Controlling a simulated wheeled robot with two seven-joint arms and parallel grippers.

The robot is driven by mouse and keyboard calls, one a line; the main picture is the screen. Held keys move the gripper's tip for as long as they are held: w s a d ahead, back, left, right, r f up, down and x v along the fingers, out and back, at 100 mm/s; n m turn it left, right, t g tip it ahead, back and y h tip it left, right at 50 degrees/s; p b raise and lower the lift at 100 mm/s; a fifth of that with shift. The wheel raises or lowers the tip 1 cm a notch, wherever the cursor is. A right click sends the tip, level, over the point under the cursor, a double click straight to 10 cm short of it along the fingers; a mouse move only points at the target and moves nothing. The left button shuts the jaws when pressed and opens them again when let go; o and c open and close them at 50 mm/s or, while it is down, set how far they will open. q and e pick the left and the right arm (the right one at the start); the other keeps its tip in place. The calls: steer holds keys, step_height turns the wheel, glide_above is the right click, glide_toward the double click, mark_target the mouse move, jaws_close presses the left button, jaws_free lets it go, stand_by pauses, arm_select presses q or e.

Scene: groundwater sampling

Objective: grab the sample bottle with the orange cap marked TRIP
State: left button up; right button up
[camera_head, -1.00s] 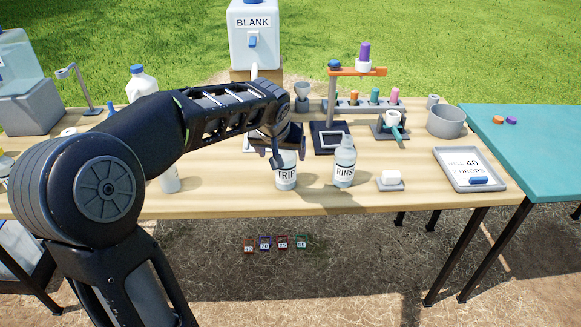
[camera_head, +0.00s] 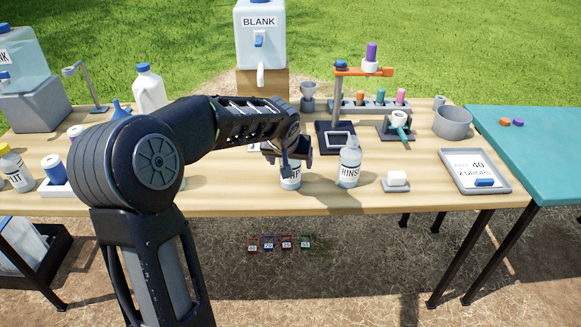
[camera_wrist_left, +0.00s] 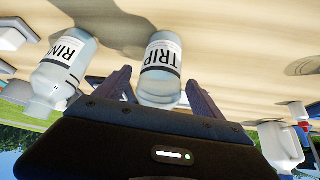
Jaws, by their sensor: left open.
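The TRIP bottle (camera_head: 291,182) stands upright on the wooden table, left of the RINSE bottle (camera_head: 349,170). My left gripper covers its upper part in the head view, so I see no orange cap. In the left wrist view, the white-labelled TRIP bottle (camera_wrist_left: 162,62) shows between the two fingers of my open left gripper (camera_wrist_left: 160,92). I cannot tell whether either finger touches it. In the head view my left gripper (camera_head: 287,153) is at the bottle's upper part. My right gripper is not in view.
The RINSE bottle stands close beside the TRIP bottle. A small white block on a grey base (camera_head: 396,182) and a grey tray (camera_head: 503,183) lie further right. Behind are a dark square plate (camera_head: 323,139) and the BLANK container (camera_head: 259,45). The table's front edge is close.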

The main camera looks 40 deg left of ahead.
arm_select(q)
steer(key=shift+w+a+f, duration=0.1)
steer(key=shift+w+f, duration=0.2)
steer(key=shift+f, duration=0.15)
steer(key=shift+c, duration=0.5)
steer(key=c, duration=1.5)
